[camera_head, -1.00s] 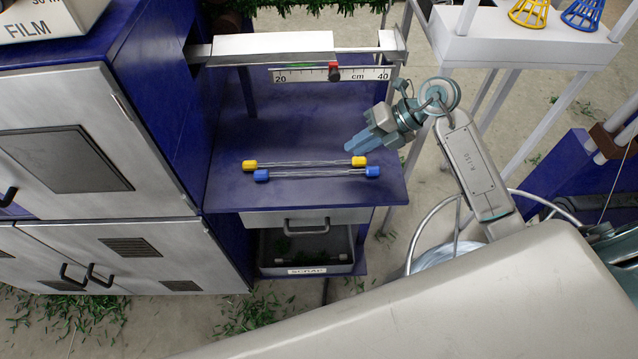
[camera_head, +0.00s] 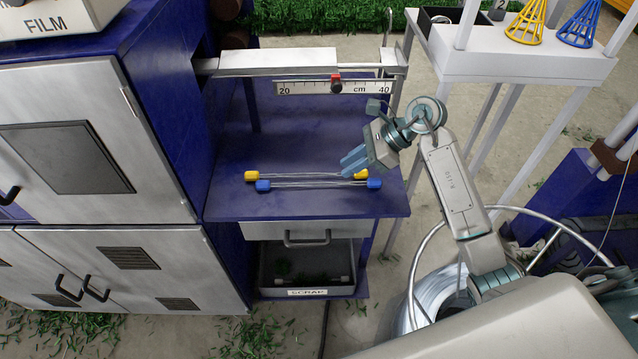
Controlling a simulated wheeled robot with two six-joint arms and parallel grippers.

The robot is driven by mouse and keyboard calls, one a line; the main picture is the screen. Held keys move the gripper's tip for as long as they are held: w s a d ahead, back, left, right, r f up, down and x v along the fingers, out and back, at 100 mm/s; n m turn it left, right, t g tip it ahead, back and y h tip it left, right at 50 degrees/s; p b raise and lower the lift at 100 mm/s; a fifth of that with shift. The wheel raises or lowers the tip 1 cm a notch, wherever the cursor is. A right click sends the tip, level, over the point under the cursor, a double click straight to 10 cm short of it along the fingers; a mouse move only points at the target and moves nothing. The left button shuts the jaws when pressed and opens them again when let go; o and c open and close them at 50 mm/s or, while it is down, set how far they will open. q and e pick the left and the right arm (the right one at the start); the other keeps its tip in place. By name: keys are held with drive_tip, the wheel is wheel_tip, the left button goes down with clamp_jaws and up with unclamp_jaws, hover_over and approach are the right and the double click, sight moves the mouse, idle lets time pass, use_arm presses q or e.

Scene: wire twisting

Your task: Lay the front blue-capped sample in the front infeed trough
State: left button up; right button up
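The front blue-capped sample (camera_head: 318,185) is a bundle of thin wires with a blue cap at each end. It lies across the dark blue shelf (camera_head: 300,207), nearer its front edge. A yellow-capped sample (camera_head: 305,175) lies just behind it, nearly parallel. My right gripper (camera_head: 348,164) is over the right end of the samples. Its teal fingers look parted, with nothing visible between them, and their tips are close to the right yellow cap, partly covering it. My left gripper is not in view. I cannot make out which part is the front infeed trough.
A metal bar with a centimetre scale (camera_head: 303,88) and red slider (camera_head: 336,86) spans the shelf's back. A drawer and scrap bin (camera_head: 268,270) are below. Grey cabinets (camera_head: 80,150) stand left. A white stand with coloured wire cones (camera_head: 525,60) is at the upper right.

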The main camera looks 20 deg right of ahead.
sight(321, 183)
drive_tip(key=shift+x, duration=1.2)
drive_tip(key=shift+p+x, duration=0.8)
drive_tip(key=shift+x, duration=1.75)
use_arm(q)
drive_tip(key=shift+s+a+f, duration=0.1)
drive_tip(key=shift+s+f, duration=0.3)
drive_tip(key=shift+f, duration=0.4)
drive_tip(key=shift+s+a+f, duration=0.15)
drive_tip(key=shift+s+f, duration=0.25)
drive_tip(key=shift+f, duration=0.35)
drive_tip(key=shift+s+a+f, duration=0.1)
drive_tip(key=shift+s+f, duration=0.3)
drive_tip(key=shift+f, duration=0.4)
use_arm(e)
drive_tip(key=shift+a+r, duration=0.1)
drive_tip(key=shift+r, duration=0.05)
clamp_jaws()
